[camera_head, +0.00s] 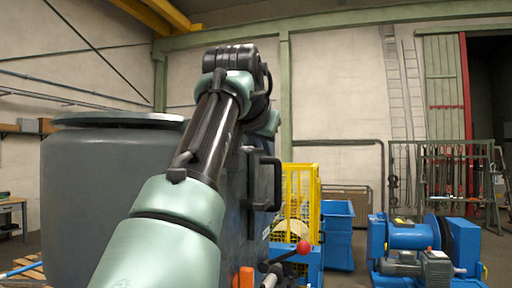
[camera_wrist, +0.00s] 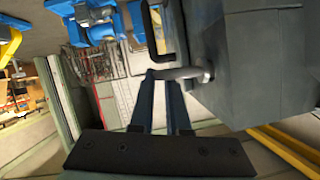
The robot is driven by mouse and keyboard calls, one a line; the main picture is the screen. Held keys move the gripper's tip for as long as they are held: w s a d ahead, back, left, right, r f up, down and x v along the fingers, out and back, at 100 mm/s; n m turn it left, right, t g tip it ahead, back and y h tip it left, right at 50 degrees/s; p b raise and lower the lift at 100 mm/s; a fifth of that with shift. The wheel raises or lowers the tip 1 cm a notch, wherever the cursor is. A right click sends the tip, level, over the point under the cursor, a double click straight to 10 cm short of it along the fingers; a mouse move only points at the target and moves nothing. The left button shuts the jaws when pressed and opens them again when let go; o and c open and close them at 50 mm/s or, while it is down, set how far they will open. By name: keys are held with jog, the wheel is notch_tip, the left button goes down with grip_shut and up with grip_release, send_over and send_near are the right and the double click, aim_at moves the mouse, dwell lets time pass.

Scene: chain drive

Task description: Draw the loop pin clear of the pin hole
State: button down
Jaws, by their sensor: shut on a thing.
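In the wrist view my gripper (camera_wrist: 161,78) reaches up from the bottom with two long blue-grey fingers. Their tips are closed on the left part of a light grey pin (camera_wrist: 188,73). The pin lies nearly level and its right end meets or overlaps the face of a large dark grey housing (camera_wrist: 262,60). I see no pin hole, and cannot tell whether the pin's end is inside one. In the head view my arm crosses the middle, and the gripper and pin are hidden behind it.
A black handle (camera_head: 277,184) juts from the housing's side, close to the pin in the wrist view (camera_wrist: 151,30). A large grey drum (camera_head: 95,190) stands at left. A yellow cage (camera_head: 300,200), a blue bin (camera_head: 338,235) and a blue machine (camera_head: 410,240) stand at right.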

jog(key=s+d+b, duration=0.2)
jog(key=s+d, duration=0.1)
jog(key=d, duration=0.6)
jog(key=shift+d, duration=0.4)
dwell(0.9)
jog(key=shift+s, duration=0.1)
